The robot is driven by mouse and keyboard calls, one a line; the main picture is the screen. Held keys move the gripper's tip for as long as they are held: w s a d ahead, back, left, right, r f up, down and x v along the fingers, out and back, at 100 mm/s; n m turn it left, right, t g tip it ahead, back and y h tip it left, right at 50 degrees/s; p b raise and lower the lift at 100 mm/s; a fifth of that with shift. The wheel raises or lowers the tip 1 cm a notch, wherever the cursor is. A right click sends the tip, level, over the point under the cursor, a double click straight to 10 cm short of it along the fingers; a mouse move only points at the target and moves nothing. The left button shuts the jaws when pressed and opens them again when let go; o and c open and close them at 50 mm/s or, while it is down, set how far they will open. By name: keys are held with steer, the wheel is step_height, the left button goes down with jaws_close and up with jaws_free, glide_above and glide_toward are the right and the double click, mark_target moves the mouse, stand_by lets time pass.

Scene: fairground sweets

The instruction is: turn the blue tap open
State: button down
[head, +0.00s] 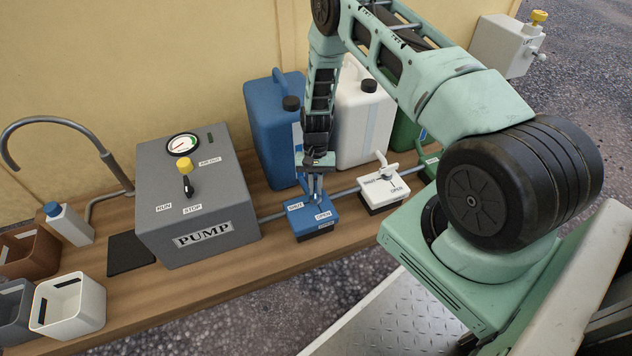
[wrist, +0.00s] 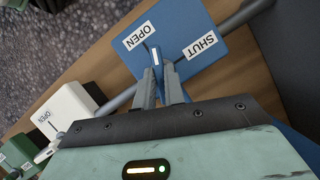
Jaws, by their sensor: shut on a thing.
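The blue tap (head: 318,229) is a blue box on the grey pipe, with white SHUT and OPEN labels. Its box also shows in the wrist view (wrist: 206,20). My gripper (head: 316,196) points down over it, and its fingers (wrist: 160,76) are shut on the tap's handle (wrist: 155,57). The handle shows as a small piece with a white stripe at the fingertips. The stripe lies between the two labels, closer to OPEN. The fingers hide part of the handle, so I cannot tell its exact angle.
The grey pump box (head: 188,218) stands left of the tap and a white tap (head: 384,190) right of it. Blue (head: 270,120) and white (head: 364,115) canisters stand behind. A tap spout and bins are at the left. The bench (head: 190,290) front is clear.

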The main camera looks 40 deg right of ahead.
steer(key=shift+a+n+g+h+p, duration=0.15)
steer(key=shift+n+h+p, duration=0.25)
steer(key=shift+n, duration=0.75)
steer(key=shift+d+n+g+h+p, duration=0.15)
steer(key=shift+n+h+p, duration=0.25)
steer(key=shift+n, duration=0.75)
steer(key=c, duration=1.5)
jaws_free()
steer(key=shift+a, duration=0.1)
steer(key=p+v, duration=0.5)
steer(key=v, duration=1.2)
steer(key=shift+w+r, duration=0.15)
steer(key=shift+w, duration=0.05)
